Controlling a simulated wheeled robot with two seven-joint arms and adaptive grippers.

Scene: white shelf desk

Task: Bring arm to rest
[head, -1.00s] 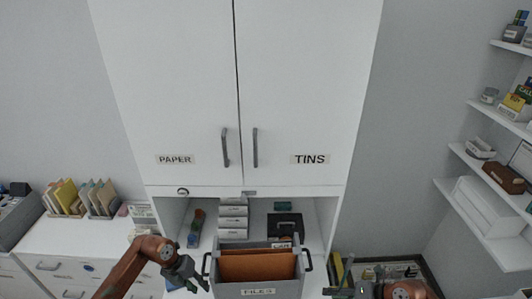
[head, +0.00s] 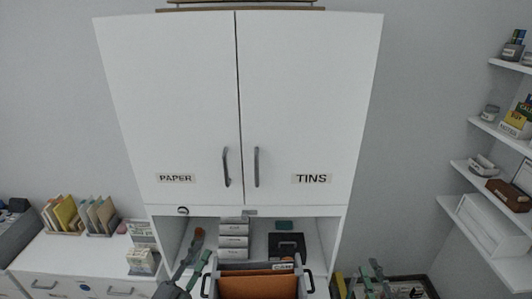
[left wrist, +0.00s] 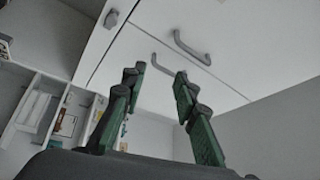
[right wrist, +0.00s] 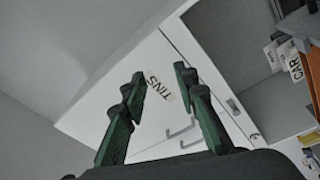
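My left gripper (head: 192,262) is at the bottom of the head view, left of the grey file box, with its fingers pointing up. In the left wrist view its green fingers (left wrist: 158,85) are apart with nothing between them. My right gripper (head: 367,273) is at the bottom of the head view, right of the file box, also pointing up. In the right wrist view its fingers (right wrist: 160,90) are apart and empty. Most of both arms is out of view.
The file box (head: 257,266) with brown folders stands between the grippers, before an open cabinet niche. Above, the PAPER door (head: 170,110) and TINS door (head: 310,110) are shut. A white drawer unit (head: 85,255) is left; wall shelves (head: 485,235) are right.

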